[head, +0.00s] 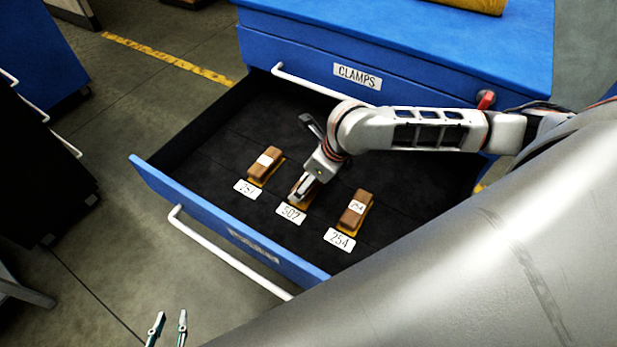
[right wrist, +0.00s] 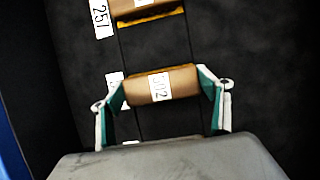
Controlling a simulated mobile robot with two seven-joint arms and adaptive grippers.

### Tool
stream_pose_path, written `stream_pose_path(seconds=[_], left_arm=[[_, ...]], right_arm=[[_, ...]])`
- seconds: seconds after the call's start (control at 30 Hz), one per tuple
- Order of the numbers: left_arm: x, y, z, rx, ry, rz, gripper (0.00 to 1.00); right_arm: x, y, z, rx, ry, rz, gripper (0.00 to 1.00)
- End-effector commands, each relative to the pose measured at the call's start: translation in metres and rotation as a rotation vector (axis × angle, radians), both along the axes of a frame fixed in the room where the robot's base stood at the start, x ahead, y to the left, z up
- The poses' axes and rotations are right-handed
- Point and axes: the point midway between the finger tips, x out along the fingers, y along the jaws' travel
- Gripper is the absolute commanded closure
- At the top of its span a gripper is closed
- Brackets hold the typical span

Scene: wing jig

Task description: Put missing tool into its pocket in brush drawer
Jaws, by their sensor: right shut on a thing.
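The brush drawer (head: 215,210) is pulled open below the CLAMPS drawer. My right gripper (head: 303,190) reaches down into it and is shut on the middle brown brush, at the label 502 (head: 291,213). In the right wrist view the fingers clasp this brown brush (right wrist: 142,90) at both ends; its white tag seems to end in 02. The gripper hides most of it in the head view, and I cannot tell whether it is fully seated in its pocket. My left gripper (head: 168,328) is open and empty at the bottom edge, outside the drawer.
A brown brush (head: 265,162) lies left of the held one, on a yellow-edged pocket. Another brush (head: 355,209) lies to the right by label 254 (head: 339,240). The CLAMPS drawer (head: 357,77) is shut. The drawer's white handle (head: 225,255) juts out in front.

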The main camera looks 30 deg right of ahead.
Motion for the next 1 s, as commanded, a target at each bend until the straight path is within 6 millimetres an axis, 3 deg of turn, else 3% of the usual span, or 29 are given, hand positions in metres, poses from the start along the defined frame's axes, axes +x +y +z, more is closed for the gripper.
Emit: stream_pose_path(seconds=[1.0], left_arm=[[0.002,0.0,0.011,0.0,-0.006,0.0,0.72]], right_arm=[[0.001,0.001,0.0,0.0,0.0,-0.002,0.48]])
